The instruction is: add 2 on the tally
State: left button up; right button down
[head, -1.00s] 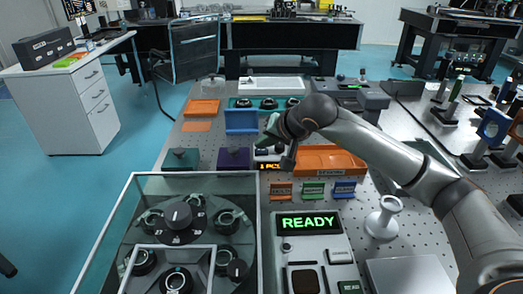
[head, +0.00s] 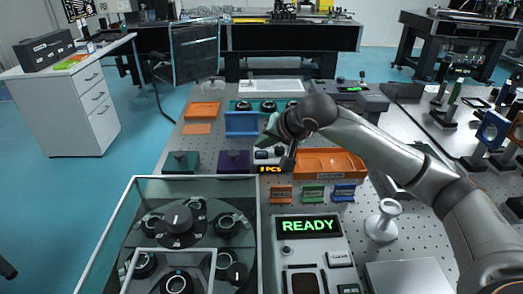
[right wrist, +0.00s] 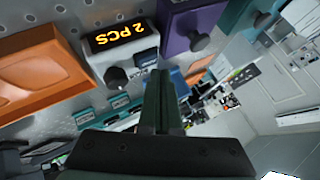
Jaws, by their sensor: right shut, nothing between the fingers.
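The tally (head: 265,156) is a small light box with an orange display, just left of my right gripper in the head view. In the right wrist view its display (right wrist: 124,36) reads "2 PCS" upside down. A dark round knob (right wrist: 116,77) and a dark button (right wrist: 146,57) show on the box. My right gripper (head: 289,161) is over the right side of the tally. In the right wrist view its fingers (right wrist: 158,78) are together and empty, with the tips close to the button; I cannot tell whether they touch it. My left gripper is not in view.
An orange tray (head: 345,157) is right of the tally; a purple block (head: 234,161) and a teal block (head: 180,162) are to its left. A blue holder (head: 241,123) stands behind. In front are small coloured label stands, a "READY" device (head: 311,250) and a glass-walled case (head: 130,222).

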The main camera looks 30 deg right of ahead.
aim_at(264, 155)
jog(key=shift+r, duration=0.15)
jog(key=shift+r+p, duration=1.8)
jog(key=shift+r, duration=0.75)
